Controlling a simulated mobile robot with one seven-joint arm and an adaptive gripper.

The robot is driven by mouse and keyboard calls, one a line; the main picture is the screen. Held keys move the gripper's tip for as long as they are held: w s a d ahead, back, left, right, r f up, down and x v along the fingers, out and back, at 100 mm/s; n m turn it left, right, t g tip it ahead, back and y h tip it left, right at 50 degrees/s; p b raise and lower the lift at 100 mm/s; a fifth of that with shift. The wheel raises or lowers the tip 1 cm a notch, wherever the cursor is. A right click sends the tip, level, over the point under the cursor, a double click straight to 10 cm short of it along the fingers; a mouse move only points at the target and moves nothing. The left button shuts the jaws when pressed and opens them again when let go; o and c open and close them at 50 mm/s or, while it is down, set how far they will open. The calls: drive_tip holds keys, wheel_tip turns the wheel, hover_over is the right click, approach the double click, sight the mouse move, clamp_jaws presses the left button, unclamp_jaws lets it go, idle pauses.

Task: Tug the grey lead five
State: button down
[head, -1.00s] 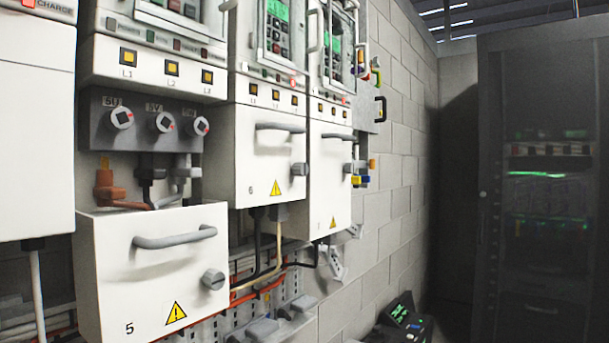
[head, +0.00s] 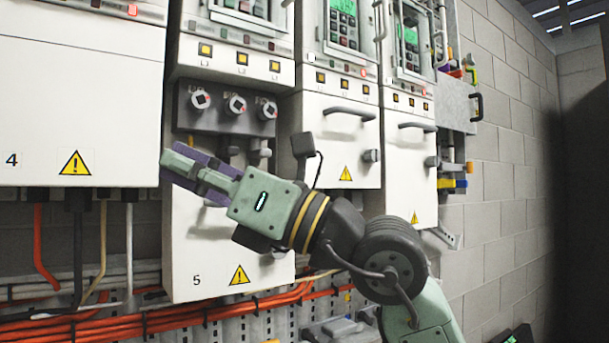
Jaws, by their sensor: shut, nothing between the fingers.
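Drive five's white cover (head: 212,275) hangs lowered, marked 5, below a dark grey terminal block with several round knobs. The grey lead's plug (head: 259,151) shows under the right knob. Its lower run is hidden behind my arm. A dark lead (head: 229,147) shows left of it, also partly covered. My gripper (head: 172,166) is shut and empty, its purple-sided fingers pointing left across the front of drive five. The fingertips are left of the grey lead in the picture. I cannot tell how far in front of the leads they are.
Closed drive four (head: 80,100) stands at left, with cables below it. Closed drives with handles (head: 348,113) stand at right. Orange cables (head: 150,325) run along a tray below. A block wall (head: 500,180) is at far right.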

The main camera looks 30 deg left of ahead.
drive_tip(key=w+d+r+m+t+b, duration=0.15)
drive_tip(key=w+m+t, duration=0.25)
drive_tip(key=w+t, duration=0.7)
drive_tip(key=m+t+h, duration=0.2)
drive_tip(key=m+t, duration=0.1)
drive_tip(key=t, duration=0.3)
approach(259, 136)
drive_tip(key=p+x, duration=0.4)
drive_tip(key=shift+w+a+r, duration=0.1)
drive_tip(key=shift+w+a, duration=0.05)
drive_tip(key=shift+w, duration=0.1)
drive_tip(key=shift+w+a+r+y+p, duration=0.15)
drive_tip(key=shift+w+r+y+p, duration=0.15)
drive_tip(key=shift+p, duration=0.1)
drive_tip(key=shift+a+f, duration=0.2)
drive_tip(key=shift+a, duration=0.65)
